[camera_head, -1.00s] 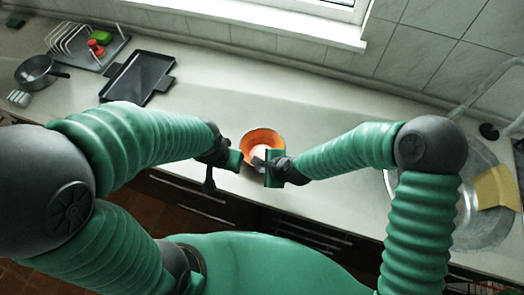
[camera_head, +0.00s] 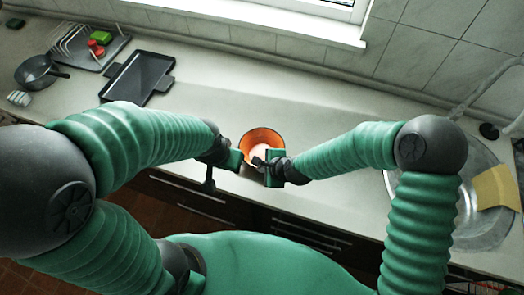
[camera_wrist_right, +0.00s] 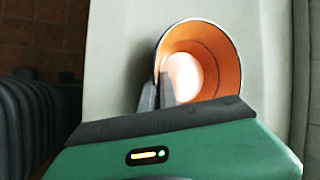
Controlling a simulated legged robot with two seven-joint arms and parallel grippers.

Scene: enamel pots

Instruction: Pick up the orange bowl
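The orange bowl (camera_head: 262,135) is at the front of the counter, between my two grippers. Its orange inner wall and pale, bright bottom show in the right wrist view (camera_wrist_right: 216,55). My right gripper (camera_head: 258,161) is at the bowl's near rim. In the wrist view its two dark fingers (camera_wrist_right: 158,92) are close together, one on each side of the rim, and look shut on it. My left gripper (camera_head: 240,160) is just left of the bowl, apparently apart from it. Its fingers are too small to read. I cannot tell whether the bowl is clear of the counter.
A black tray (camera_head: 136,78) lies at the back left, near a dish rack (camera_head: 75,45) with red and green items and a dark pan (camera_head: 38,72). A round metal sink (camera_head: 480,225) with a yellow cloth (camera_head: 494,187) is at right. The counter behind the bowl is clear.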

